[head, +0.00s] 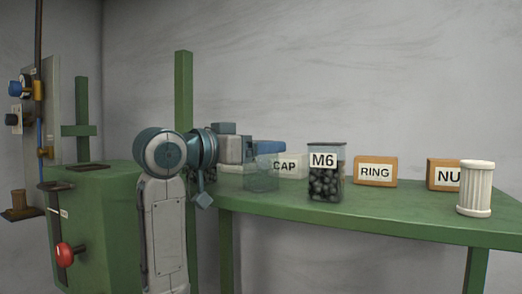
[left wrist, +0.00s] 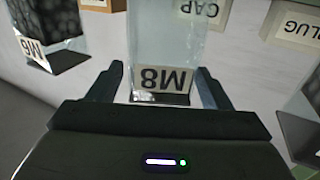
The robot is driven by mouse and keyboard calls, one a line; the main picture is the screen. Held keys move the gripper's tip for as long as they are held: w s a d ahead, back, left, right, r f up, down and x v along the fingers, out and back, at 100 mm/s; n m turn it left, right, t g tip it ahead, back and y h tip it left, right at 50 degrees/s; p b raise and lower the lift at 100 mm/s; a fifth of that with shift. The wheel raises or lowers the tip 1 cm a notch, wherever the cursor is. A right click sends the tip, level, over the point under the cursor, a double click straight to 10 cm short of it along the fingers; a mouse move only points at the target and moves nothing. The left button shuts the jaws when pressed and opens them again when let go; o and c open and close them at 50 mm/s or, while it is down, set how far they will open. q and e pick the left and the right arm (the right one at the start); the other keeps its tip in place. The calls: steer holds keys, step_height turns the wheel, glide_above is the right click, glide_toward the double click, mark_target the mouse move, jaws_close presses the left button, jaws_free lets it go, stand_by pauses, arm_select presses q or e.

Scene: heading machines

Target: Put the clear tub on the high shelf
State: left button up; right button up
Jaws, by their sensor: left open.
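A clear tub with an M8 label (left wrist: 165,40) stands between the two fingers of my left gripper (left wrist: 160,72) in the left wrist view. The fingers are open, one on each side of it, and I cannot tell whether they touch it. In the head view a see-through tub (head: 262,181) stands on the green surface (head: 400,212), below and to the right of my left gripper (head: 236,148). Its label does not show there. I cannot tell whether this green surface is the high shelf; no shelf shows above it. My right gripper is not in view.
Right of the clear tub are a dark-filled M6 jar (head: 326,180), a RING block (head: 375,171), a NU-labelled block (head: 443,168) and a ribbed white cylinder (head: 475,188). A CAP label (head: 285,166) is close behind the tub. A green machine with a red knob (head: 66,254) stands left.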

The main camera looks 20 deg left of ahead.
arm_select(q)
steer(key=b+v, duration=0.6)
steer(key=v, duration=0.5)
